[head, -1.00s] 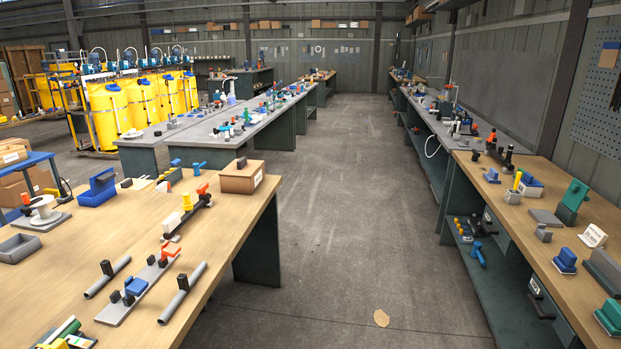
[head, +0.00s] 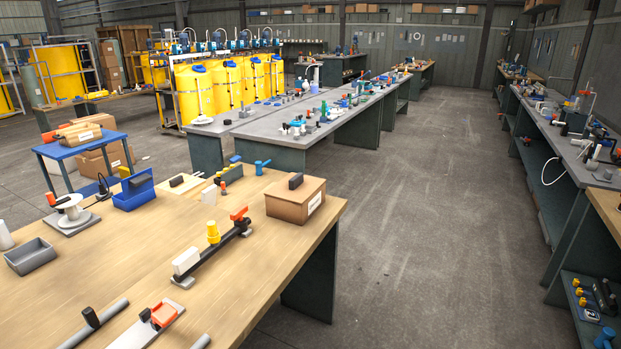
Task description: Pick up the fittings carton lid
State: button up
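A brown cardboard carton stands at the right far corner of the near wooden bench in the head view. Its lid (head: 296,186) lies flat on top and has a dark block-shaped handle at its middle. A white label shows on the carton's right side (head: 315,203). The lid looks seated on the carton, and the inside is hidden. My gripper is not in view.
The near wooden bench (head: 120,268) holds a black pipe assembly (head: 212,245), a grey tray (head: 30,256), a blue bin (head: 134,194) and a white spool (head: 71,210). The concrete aisle (head: 425,230) right of the bench is clear. Yellow tanks (head: 195,92) stand behind.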

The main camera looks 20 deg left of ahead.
aim_at(297, 188)
jog(key=i+u, duration=0.2)
jog(key=i, duration=0.55)
jog(key=i+l+u, duration=0.1)
jog(key=i+u, duration=0.15)
jog(key=i, duration=0.5)
jog(key=i+u, duration=0.4)
jog(key=i+l+u, duration=0.1)
jog(key=i+u, duration=0.35)
jog(key=i, duration=0.2)
jog(key=i+l+u, duration=0.4)
jog(key=i+j, duration=0.1)
